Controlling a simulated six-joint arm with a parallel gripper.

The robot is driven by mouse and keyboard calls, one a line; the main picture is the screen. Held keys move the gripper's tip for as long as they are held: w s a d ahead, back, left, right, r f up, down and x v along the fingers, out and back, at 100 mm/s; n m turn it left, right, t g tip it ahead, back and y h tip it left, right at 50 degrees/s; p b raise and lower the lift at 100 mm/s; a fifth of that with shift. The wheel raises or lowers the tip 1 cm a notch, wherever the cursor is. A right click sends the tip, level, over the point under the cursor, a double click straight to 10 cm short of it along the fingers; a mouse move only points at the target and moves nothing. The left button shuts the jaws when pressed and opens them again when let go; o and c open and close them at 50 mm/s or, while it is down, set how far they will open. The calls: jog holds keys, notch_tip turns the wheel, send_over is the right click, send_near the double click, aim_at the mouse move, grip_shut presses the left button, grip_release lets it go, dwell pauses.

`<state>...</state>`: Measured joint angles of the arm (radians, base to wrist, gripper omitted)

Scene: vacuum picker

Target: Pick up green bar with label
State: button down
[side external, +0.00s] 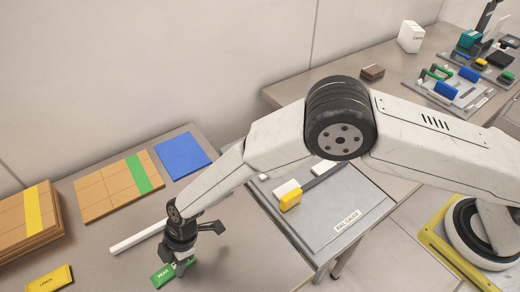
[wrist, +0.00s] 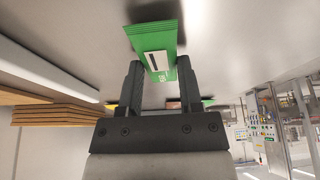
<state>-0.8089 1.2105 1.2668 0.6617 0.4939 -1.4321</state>
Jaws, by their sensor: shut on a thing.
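The green bar (side external: 161,276) has a white label that seems to read "PEAR". It is at the bottom of the side view, at the near part of the left table. My gripper (side external: 182,264) points down at its right end and is shut on it. In the wrist view the green bar (wrist: 152,40) sticks out from between the two fingers of my gripper (wrist: 159,74), one on each side. I cannot tell whether the bar touches the table or is slightly above it.
A yellow labelled bar (side external: 50,282) lies to the left. A white rod (side external: 136,237) lies just behind my gripper. Cardboard boxes (side external: 107,193) and a blue square (side external: 183,156) are farther back. A grey scale-like plate (side external: 325,228) with a yellow piece (side external: 291,201) is to the right.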

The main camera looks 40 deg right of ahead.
aim_at(170, 270)
jog(key=shift+r, duration=0.15)
jog(key=shift+r, duration=0.4)
notch_tip(170, 270, up, 2)
jog(key=shift+s+d+r, duration=0.1)
jog(key=shift+d+r, duration=0.05)
jog(key=shift+r, duration=0.1)
jog(key=s+d+r, duration=0.9)
jog(key=s, duration=0.1)
jog(key=shift+d+r, duration=0.2)
jog(key=shift+w, duration=0.1)
dwell(0.4)
